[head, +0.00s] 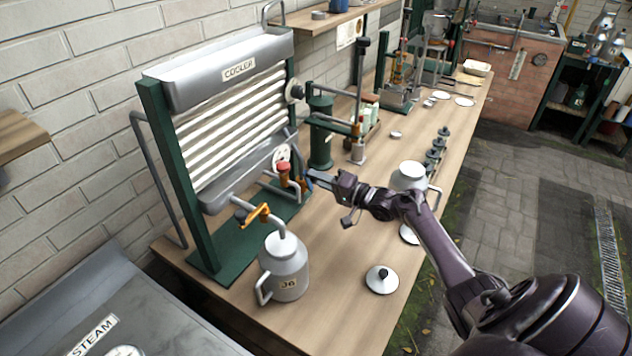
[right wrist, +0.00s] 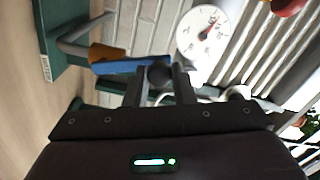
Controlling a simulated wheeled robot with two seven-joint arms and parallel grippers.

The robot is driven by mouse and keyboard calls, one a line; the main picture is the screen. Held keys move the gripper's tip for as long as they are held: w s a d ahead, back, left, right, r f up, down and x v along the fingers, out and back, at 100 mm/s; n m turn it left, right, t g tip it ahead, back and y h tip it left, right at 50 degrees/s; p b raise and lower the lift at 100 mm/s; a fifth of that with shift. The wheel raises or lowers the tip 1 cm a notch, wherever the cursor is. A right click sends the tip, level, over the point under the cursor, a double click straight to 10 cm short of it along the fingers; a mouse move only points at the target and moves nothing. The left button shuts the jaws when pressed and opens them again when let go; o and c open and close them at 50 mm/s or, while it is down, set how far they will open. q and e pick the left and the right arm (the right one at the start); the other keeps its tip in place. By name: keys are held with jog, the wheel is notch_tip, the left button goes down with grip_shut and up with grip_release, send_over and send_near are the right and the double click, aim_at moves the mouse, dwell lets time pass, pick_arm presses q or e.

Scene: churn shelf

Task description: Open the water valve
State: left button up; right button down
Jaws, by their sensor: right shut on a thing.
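The water valve has a blue lever (right wrist: 118,66) with a dark ball knob (right wrist: 159,74) at its end and a brass-coloured body (right wrist: 97,52). In the head view the valve's brass body (head: 301,186) is at the lower right of the cooler (head: 225,115), partly hidden by the gripper. My right gripper (head: 316,178) reaches it from the right. In the right wrist view its fingers (right wrist: 162,84) are shut on the knob, one on each side. How far the lever is turned I cannot tell. My left gripper is not in view.
A dial gauge (head: 281,154) and a red-topped fitting (head: 283,169) are close to the gripper. An orange tap (head: 258,214) stands above a milk can (head: 286,270) labelled 36. Another can (head: 410,177) is behind my right arm. A round lid (head: 382,279) lies on the bench (head: 335,300).

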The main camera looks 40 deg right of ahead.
jog(key=shift+w+d+r+m, duration=0.15)
jog(key=shift+w+d+m, duration=0.1)
jog(key=shift+d+m, duration=0.6)
jog(key=shift+w+d+r+m, duration=0.1)
jog(key=shift+w+d+m, duration=0.25)
jog(key=shift+m, duration=0.8)
jog(key=shift+s+d, duration=0.1)
jog(key=c, duration=1.2)
grip_release()
jog(key=shift+s+f, duration=0.1)
jog(key=v, duration=0.7)
jog(key=shift+s+d+b, duration=0.2)
jog(key=shift+s+b, duration=0.1)
jog(key=shift+b, duration=0.05)
